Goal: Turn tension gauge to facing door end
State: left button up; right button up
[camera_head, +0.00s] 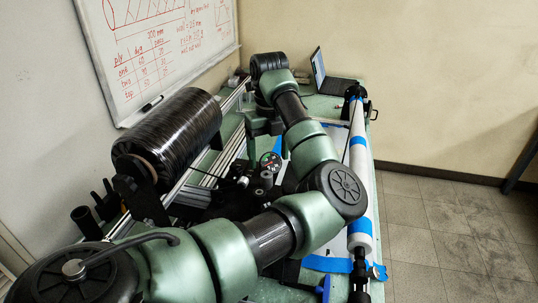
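My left arm reaches in from the lower left across the bench. Its gripper (264,146) is over the middle of the bench, pointing down, with its dark fingers apart. A small round dark dial (270,161), which looks like the tension gauge, stands just below the gripper among black fittings. Its face looks turned toward the camera, but the markings are too small to read. I see no contact between the fingers and the dial. My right gripper is not in view.
A large spool of black tow (172,135) stands at the left by the rails. A white tube with blue tape (359,170) runs along the bench's right edge. A laptop (322,76) sits at the far end. Tiled floor (435,225) at the right is clear.

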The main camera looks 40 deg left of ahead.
aim_at(269, 156)
pick_arm(q)
jog(key=shift+r, duration=0.1)
notch_tip(269, 156, up, 8)
jog(key=shift+f+b, duration=0.2)
jog(key=shift+b, duration=0.35)
jog(key=shift+f, duration=0.1)
dwell(0.5)
